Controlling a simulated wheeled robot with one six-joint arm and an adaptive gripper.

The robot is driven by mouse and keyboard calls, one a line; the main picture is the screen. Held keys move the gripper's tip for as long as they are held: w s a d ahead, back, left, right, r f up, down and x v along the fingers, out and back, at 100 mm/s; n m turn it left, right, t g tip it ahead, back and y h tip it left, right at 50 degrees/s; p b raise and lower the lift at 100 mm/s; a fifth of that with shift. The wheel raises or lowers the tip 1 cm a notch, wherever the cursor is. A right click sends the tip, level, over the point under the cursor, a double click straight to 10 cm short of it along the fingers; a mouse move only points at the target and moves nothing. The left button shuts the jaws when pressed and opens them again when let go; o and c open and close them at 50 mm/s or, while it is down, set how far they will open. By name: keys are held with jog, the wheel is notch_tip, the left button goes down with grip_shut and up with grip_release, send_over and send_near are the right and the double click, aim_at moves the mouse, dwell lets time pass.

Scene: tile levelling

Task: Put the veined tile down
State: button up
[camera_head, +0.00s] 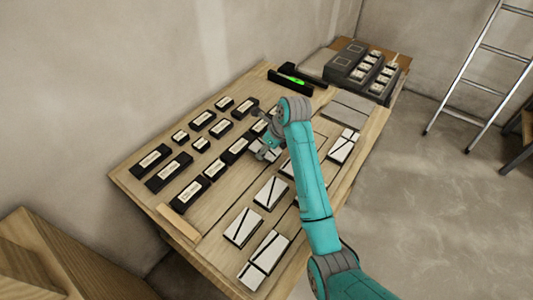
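Several white tiles with dark diagonal lines lie on the right side of the wooden table (190,220). One veined tile (243,228) is near the front, with another veined tile (270,192) behind it. My gripper (262,151) is over the middle of the table, pointing down beside the black blocks. A pale tile-like piece shows at the gripper, partly covered by it. I cannot tell whether the fingers hold this piece or it lies on the table. The fingers are too small to read clearly. My arm hides part of the tile rows.
Black blocks with pale labels (151,158) fill the table's left half. A black level with a green vial (291,80) lies at the back. Grey trays (345,62) stand behind the table. A wooden strip (178,222) lies at the front edge. A ladder (480,70) leans at right.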

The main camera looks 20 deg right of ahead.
jog(key=shift+f, duration=1.25)
jog(key=shift+f, duration=0.1)
jog(key=o, duration=1.2)
